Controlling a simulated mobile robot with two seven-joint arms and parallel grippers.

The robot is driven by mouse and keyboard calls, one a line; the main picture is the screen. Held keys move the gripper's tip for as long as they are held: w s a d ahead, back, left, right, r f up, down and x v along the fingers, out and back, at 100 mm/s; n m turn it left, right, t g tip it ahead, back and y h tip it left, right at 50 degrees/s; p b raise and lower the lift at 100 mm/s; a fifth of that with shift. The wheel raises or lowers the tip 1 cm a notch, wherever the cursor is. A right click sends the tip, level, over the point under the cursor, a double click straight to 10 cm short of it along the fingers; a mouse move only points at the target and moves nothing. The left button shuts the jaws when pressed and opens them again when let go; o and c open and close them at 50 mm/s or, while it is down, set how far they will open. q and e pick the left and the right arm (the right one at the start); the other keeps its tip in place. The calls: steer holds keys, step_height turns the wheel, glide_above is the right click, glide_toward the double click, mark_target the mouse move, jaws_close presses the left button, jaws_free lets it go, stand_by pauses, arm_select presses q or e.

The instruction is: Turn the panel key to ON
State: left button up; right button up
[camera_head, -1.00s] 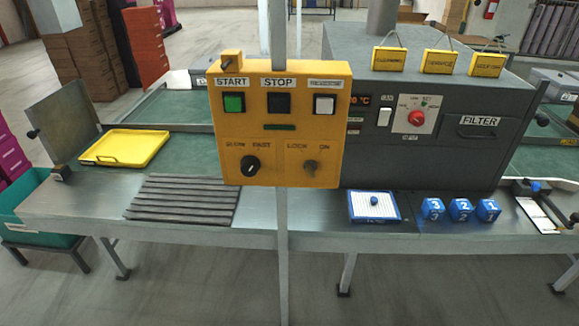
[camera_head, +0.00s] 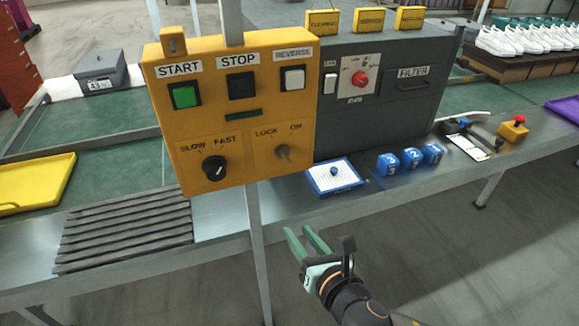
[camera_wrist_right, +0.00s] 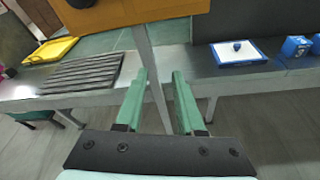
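The yellow control panel (camera_head: 230,115) stands on a post at the centre left in the head view. Its key (camera_head: 284,153) is a small grey piece at the lower right of the panel, under the LOCK and ON labels; its exact setting is hard to tell. My right gripper (camera_head: 308,240) has green fingers, spread apart and empty, below and to the right of the panel, clear of it. In the right wrist view the two fingers (camera_wrist_right: 163,100) stand apart with the panel post behind them. The panel's lower edge (camera_wrist_right: 130,15) shows at the top there. My left gripper is not in view.
A black speed knob (camera_head: 214,168) sits left of the key. The grey oven-like box (camera_head: 400,120), a blue-rimmed tray (camera_head: 318,186) and blue numbered cubes (camera_head: 411,158) are to the right on the bench. A ribbed mat (camera_head: 125,232) lies at left. The space before the panel is clear.

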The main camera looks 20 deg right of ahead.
mark_target(288, 161)
step_height(288, 161, up, 8)
steer(key=d+n+t+h, duration=0.1)
steer(key=d+n+t, duration=0.15)
steer(key=n, duration=0.65)
steer(key=shift+t, duration=0.35)
steer(key=w, duration=0.8)
steer(key=w+a, duration=0.1)
steer(key=w, duration=0.3)
steer(key=shift+w+a+r, duration=0.1)
steer(key=shift+w+r, duration=0.1)
jaws_close()
